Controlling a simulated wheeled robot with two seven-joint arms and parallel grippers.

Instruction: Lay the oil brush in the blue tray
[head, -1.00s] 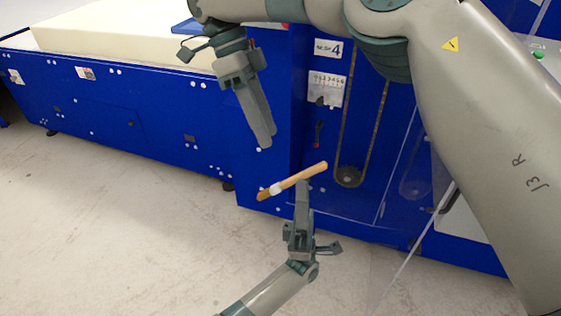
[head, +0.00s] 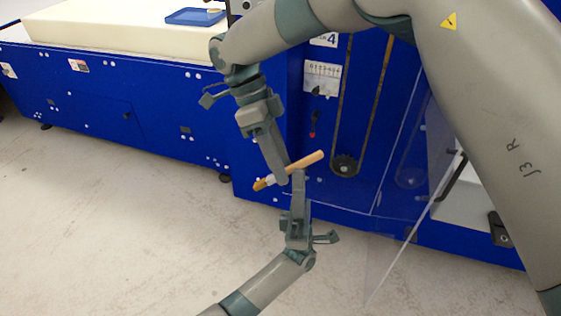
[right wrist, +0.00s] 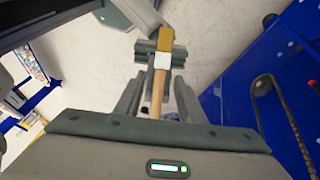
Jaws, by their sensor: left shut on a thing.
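The oil brush (head: 306,162) has a wooden handle, a white band and tan bristles at its lower left end. My left gripper (head: 298,177), coming up from below, is shut on its handle and holds it tilted in the air. My right gripper (head: 281,176) reaches down from above to the brush, close beside the left fingertips. In the right wrist view the brush (right wrist: 158,90) lies between the right fingers (right wrist: 157,97), which stand apart with gaps at its sides. The blue tray (head: 190,17) lies on the foam block at the top.
The pale foam block (head: 120,35) lies on a long blue machine (head: 150,110). A blue upright panel with a chain loop (head: 345,165) and a clear sheet (head: 410,230) stand behind and right of the grippers. The floor at lower left is clear.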

